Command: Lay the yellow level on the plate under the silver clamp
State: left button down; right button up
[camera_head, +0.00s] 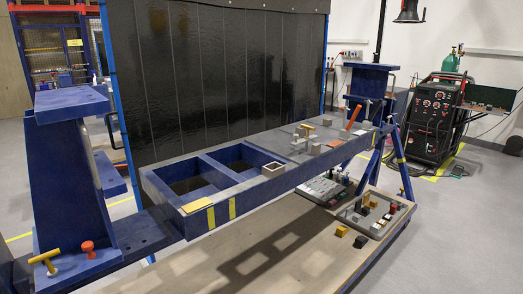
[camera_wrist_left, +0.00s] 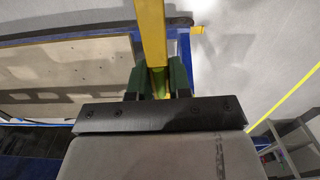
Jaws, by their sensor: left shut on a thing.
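My left gripper (camera_wrist_left: 158,82) shows in the left wrist view, its two dark green fingers shut on the yellow level (camera_wrist_left: 152,32). The level runs from between the fingers to the top edge of the view, so its far end is out of sight. Neither the level in my grip nor either gripper can be made out in the head view. The grey plate (camera_head: 272,143) is the top of the long blue jig beam. Small silver-grey clamp pieces (camera_head: 298,145) stand toward its right end; which one is the silver clamp is too small to tell. My right gripper is not in view.
The beam has two open pockets at its left. A small pale square block (camera_head: 273,169), a yellow-topped piece (camera_head: 305,127) and an orange handle (camera_head: 354,116) stand on it. Blue end posts (camera_head: 70,150) flank it. A tray of parts (camera_head: 376,214) lies on the wooden board below.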

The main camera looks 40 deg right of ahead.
aim_at(283, 143)
jog(key=l+z, duration=0.35)
jog(key=z, duration=0.15)
jog(key=i+l+z, duration=0.15)
jog(key=l+z, duration=0.3)
jog(key=i+l+z, duration=0.15)
jog(key=i+l, duration=0.25)
jog(key=l, duration=0.3)
jog(key=i+l+z, duration=0.15)
jog(key=i+l, duration=0.25)
jog(key=l, duration=0.25)
jog(key=i+l+z, duration=0.15)
jog(key=i+l, duration=0.35)
jog(key=l, duration=0.1)
